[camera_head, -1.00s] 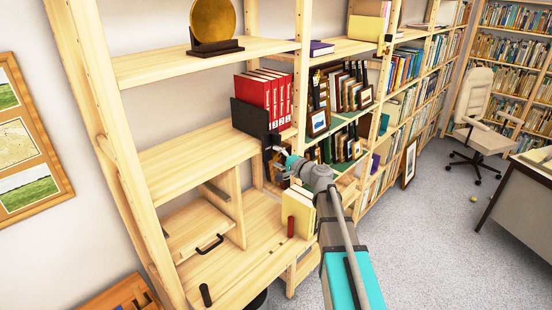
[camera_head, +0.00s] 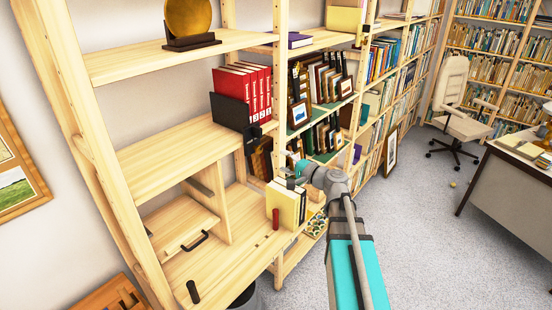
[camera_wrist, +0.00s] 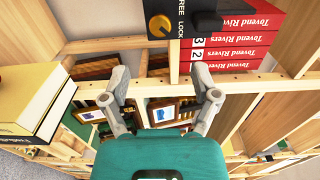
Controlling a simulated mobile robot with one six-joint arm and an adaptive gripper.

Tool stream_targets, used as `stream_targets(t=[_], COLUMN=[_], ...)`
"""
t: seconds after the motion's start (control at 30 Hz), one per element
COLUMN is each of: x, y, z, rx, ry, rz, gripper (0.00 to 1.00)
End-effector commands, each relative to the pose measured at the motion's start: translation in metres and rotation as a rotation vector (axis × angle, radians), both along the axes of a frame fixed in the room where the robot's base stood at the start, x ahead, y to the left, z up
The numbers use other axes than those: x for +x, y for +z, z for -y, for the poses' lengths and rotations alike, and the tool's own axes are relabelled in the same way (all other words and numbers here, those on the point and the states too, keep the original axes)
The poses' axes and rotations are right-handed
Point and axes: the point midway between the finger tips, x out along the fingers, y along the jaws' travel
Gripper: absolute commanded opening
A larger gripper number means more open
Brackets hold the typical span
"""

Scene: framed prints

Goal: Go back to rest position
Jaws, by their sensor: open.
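My gripper (camera_wrist: 164,86) is open in the wrist view, with its two grey fingers spread and nothing between them. In the head view my gripper (camera_head: 292,168) is at the front of the wooden shelf unit (camera_head: 190,143), just above the cream books (camera_head: 284,204). It is small and partly hidden by my own wrist there, so I cannot tell whether it touches anything. Red volumes (camera_head: 248,88) stand upright on the shelf above, against a black box with a knob (camera_head: 230,112). The red volumes also show in the wrist view (camera_wrist: 232,50).
Framed pictures (camera_head: 320,85) stand on green-lined shelves just beyond my gripper. A gold disc (camera_head: 188,17) stands on the upper shelf. A drawer with a black handle (camera_head: 182,228) is at lower left. The carpet (camera_head: 425,215) is open to the right, before a desk (camera_head: 510,190) and a white chair (camera_head: 455,110).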

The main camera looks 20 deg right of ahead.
Motion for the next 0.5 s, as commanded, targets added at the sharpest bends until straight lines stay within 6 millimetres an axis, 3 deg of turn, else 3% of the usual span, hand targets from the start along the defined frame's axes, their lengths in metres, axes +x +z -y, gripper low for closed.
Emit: stream_targets(t=[0.5], x=[-0.0077], y=[0.0000], z=[0.0054], rx=[0.000], ry=[0.000], rz=[0.000], gripper=[0.79])
